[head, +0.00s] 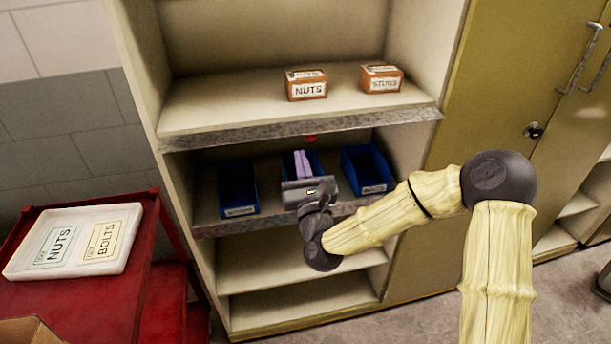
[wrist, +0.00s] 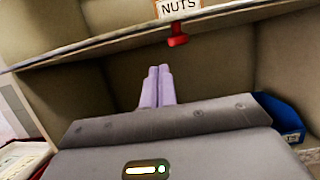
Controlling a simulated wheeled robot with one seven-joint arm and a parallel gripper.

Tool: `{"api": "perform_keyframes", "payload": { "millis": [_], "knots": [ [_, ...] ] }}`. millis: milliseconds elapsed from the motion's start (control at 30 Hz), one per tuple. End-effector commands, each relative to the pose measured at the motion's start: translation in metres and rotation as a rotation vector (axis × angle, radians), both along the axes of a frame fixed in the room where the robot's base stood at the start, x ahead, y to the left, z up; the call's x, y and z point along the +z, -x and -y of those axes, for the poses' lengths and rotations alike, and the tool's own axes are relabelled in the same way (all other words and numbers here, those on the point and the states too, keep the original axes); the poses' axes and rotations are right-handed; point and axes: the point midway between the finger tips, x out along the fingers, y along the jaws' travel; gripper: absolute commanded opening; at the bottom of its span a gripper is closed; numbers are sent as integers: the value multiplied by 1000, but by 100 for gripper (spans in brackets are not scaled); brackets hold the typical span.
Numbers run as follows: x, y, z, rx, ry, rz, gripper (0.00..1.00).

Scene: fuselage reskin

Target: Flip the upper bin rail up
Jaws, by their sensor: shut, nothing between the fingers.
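A grey, worn metal rail (head: 230,134) runs along the front edge of the upper shelf; its underside edge also shows in the wrist view (wrist: 110,44). I cannot tell how it is hinged. A small red tab (head: 311,138) hangs below its middle and shows larger in the wrist view (wrist: 178,40). My gripper (head: 302,154) has purple fingers, shut together and empty. They point into the bay below the rail, under the red tab and apart from it. In the wrist view the fingertips (wrist: 158,70) are just below and left of the tab.
Blue bins stand on the shelf below: left (head: 238,188), right (head: 366,170), and a middle one behind my gripper. A second grey rail (head: 222,229) edges that shelf. NUTS (head: 306,85) and STUDS (head: 381,79) boxes sit above. A red cart (head: 110,280) with a white tray (head: 25,265) is at left.

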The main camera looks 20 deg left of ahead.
Motion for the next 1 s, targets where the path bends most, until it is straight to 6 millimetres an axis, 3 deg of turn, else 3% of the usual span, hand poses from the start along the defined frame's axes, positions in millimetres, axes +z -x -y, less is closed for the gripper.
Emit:
{"api": "perform_keyframes", "payload": {
  "millis": [33,200,1000],
  "knots": [
    [16,3,1,3,0,7,0],
    [33,4,2,3,0,4,0],
    [41,5,5,-1,21,-33,0]
  ]
}}
